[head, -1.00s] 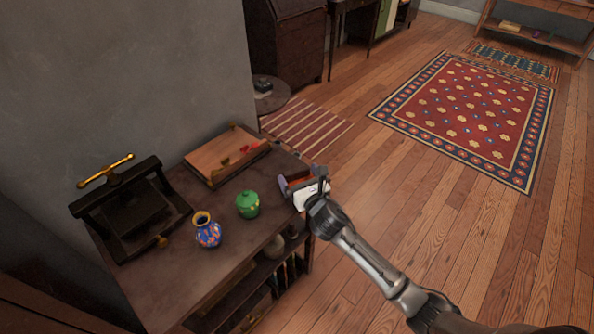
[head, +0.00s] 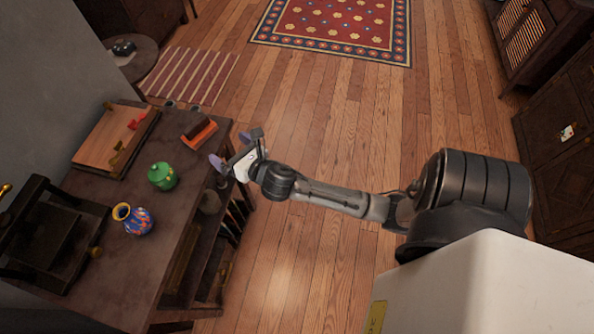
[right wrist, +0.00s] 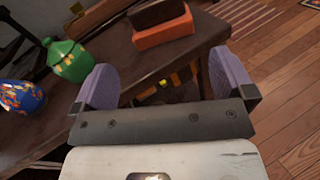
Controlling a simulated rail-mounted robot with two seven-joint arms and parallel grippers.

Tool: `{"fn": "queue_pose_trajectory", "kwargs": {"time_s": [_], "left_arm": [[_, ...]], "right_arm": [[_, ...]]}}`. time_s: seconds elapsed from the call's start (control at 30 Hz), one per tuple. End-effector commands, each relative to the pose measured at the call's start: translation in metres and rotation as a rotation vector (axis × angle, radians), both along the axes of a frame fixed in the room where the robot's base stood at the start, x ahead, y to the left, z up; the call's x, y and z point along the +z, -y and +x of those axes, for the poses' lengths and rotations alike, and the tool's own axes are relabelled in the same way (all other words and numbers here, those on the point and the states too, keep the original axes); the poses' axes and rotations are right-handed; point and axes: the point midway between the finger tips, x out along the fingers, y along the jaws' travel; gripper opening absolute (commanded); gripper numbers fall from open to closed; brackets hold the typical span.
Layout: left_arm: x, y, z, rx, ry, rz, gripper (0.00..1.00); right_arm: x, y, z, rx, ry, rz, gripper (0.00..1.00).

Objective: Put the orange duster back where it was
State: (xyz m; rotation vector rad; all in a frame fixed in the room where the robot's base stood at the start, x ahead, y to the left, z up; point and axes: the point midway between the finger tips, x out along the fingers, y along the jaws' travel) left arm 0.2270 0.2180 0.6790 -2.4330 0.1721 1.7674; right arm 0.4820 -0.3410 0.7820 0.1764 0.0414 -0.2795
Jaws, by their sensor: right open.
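The orange duster (head: 199,134), an orange block with a dark brown part, rests on the dark cabinet top (head: 150,240) near its right edge. It also shows ahead of the fingers in the right wrist view (right wrist: 165,35). My right gripper (head: 230,150) is open, its two purple pads apart with nothing between them. It is just off the cabinet's right edge, to the lower right of the duster and not touching it. The pads also show in the right wrist view (right wrist: 166,80). My left gripper is not in view.
A green lidded jar (head: 162,176) and a blue patterned vase (head: 134,219) stand left of the duster. A wooden board (head: 113,140) lies behind the jar, and a black press (head: 45,240) stands at left. Open shelves are under the cabinet top. The floor to the right is clear.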

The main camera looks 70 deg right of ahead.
Motion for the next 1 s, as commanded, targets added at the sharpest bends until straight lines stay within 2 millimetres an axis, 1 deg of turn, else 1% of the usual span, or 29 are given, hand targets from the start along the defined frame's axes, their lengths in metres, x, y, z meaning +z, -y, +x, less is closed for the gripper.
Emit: {"fn": "queue_pose_trajectory", "kwargs": {"time_s": [0.07, 0.17, 0.2, 0.27, 0.3, 0.37, 0.4, 0.5, 0.6, 0.73, 0.83, 0.9, 1.0], "left_arm": [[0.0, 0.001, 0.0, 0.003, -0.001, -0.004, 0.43], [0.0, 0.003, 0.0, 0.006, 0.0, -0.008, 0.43], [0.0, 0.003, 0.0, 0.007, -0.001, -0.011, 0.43], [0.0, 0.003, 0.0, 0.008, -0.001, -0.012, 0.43], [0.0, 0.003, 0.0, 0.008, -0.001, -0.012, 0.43], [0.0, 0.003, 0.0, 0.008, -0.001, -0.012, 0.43], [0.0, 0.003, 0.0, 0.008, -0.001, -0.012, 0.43], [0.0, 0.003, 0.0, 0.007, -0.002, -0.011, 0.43], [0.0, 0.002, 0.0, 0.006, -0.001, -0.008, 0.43], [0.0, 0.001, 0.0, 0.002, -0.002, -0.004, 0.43], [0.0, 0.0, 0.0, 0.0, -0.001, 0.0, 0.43], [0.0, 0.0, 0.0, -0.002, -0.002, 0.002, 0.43], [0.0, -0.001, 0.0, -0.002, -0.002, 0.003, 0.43]], "right_arm": [[-0.013, -0.005, -0.015, -0.046, -0.018, 0.208, 1.0], [-0.034, -0.014, -0.042, -0.151, -0.042, 0.566, 1.0], [-0.043, -0.019, -0.054, -0.208, -0.053, 0.719, 1.0], [-0.056, -0.027, -0.074, -0.304, -0.066, 0.947, 1.0], [-0.064, -0.034, -0.088, -0.376, -0.075, 1.09, 1.0], [-0.075, -0.044, -0.108, -0.497, -0.083, 1.297, 1.0], [-0.082, -0.051, -0.123, -0.583, -0.087, 1.424, 1.0], [-0.094, -0.069, -0.157, -0.814, -0.086, 1.697, 1.0], [-0.101, -0.087, -0.189, -1.046, -0.073, 1.9, 1.0], [-0.104, -0.105, -0.222, -1.31, -0.044, 2.062, 1.0], [-0.105, -0.114, -0.239, -1.46, -0.019, 2.126, 1.0], [-0.104, -0.119, -0.247, -1.532, -0.004, 2.153, 1.0], [-0.104, -0.122, -0.254, -1.593, 0.009, 2.171, 1.0]]}}
